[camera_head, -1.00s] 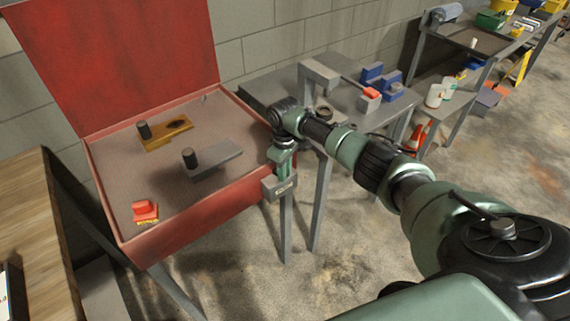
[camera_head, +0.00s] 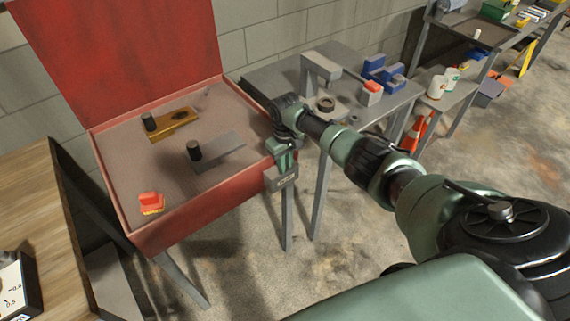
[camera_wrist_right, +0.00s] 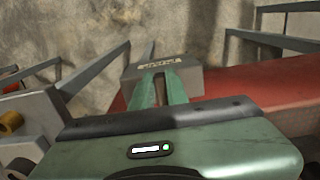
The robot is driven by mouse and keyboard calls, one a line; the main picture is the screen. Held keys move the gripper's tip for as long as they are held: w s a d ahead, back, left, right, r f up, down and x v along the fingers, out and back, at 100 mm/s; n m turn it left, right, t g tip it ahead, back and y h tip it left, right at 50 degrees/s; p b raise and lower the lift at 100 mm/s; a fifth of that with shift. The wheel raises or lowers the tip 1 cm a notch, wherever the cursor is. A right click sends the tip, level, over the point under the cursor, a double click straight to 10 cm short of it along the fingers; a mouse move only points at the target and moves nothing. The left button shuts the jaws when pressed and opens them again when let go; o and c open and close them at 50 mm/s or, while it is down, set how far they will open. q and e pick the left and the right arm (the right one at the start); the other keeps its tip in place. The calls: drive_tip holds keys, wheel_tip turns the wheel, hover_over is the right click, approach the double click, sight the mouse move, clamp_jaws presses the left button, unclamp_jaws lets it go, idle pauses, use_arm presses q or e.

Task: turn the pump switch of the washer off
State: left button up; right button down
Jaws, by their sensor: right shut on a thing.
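The red washer (camera_head: 200,212) stands at the left with its lid (camera_head: 130,60) raised. A small grey box with a label (camera_head: 282,181), which looks like the pump switch housing, sits at its front right corner. My right gripper (camera_head: 285,160) reaches down to this box. In the right wrist view its green fingers (camera_wrist_right: 161,88) are close together at the labelled grey box (camera_wrist_right: 163,70). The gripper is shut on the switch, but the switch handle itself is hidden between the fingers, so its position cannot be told. My left gripper is not in view.
In the basin lie a brass-coloured part (camera_head: 172,125), a grey part with a black knob (camera_head: 218,150) and a red brush-like block (camera_head: 151,203). A grey table (camera_head: 400,100) stands behind my right arm. A wooden bench (camera_head: 35,205) is at the left.

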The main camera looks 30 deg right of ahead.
drive_tip(key=shift+w+r, duration=0.1)
drive_tip(key=c, duration=1.7)
unclamp_jaws()
wheel_tip(320, 180, up, 8)
drive_tip(key=shift+f+b, duration=0.1)
drive_tip(key=shift+b, duration=0.45)
